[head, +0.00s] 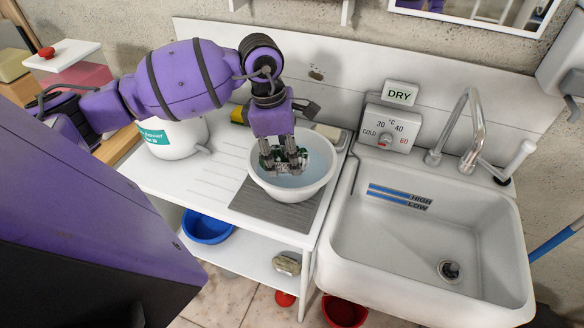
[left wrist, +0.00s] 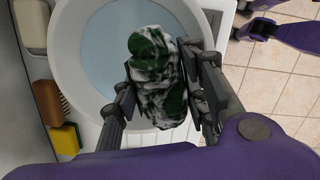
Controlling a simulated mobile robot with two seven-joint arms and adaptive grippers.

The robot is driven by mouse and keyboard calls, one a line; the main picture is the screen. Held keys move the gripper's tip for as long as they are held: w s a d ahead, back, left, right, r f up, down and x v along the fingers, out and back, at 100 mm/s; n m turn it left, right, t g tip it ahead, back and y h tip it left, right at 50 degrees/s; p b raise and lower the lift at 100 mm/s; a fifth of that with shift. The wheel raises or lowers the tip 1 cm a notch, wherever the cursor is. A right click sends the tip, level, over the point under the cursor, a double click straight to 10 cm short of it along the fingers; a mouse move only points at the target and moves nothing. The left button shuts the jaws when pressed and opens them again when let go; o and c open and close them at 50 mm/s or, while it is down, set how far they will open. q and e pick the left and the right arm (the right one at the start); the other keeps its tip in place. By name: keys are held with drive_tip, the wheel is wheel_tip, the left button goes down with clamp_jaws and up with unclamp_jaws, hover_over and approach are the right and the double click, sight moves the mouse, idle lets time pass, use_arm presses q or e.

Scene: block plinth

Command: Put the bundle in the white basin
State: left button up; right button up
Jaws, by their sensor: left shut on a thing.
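The white basin (head: 292,188) stands on a grey mat on the counter, left of the sink, with bluish water in it. My left gripper (head: 284,164) points down over the basin. It is shut on the bundle (head: 286,158), which is dark green with white foam-like patches. In the left wrist view the bundle (left wrist: 158,80) sits between the two fingers, above the basin's water (left wrist: 100,60). I cannot tell whether the bundle touches the water. My right gripper (left wrist: 262,28) seems to show partly at the upper right of the left wrist view; its jaws are unclear.
The sink (head: 430,235) with its tap (head: 466,125) is right of the basin, below a dial and a DRY sign (head: 400,93). A white container (head: 172,138) stands left. A brush (left wrist: 48,102) and yellow sponge (left wrist: 65,138) lie behind the basin. A blue bowl (head: 206,227) is below.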

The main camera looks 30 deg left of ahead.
use_arm(q)
hover_over(294, 178)
drive_tip(key=f, duration=0.5)
drive_tip(key=shift+s+a+f, duration=0.1)
drive_tip(key=shift+s+a, duration=0.1)
drive_tip(key=shift+s, duration=0.1)
drive_tip(key=f, duration=0.3)
drive_tip(key=shift+w, duration=0.2)
drive_tip(key=shift+f, duration=0.25)
drive_tip(key=shift+f, duration=0.2)
drive_tip(key=o, duration=1.4)
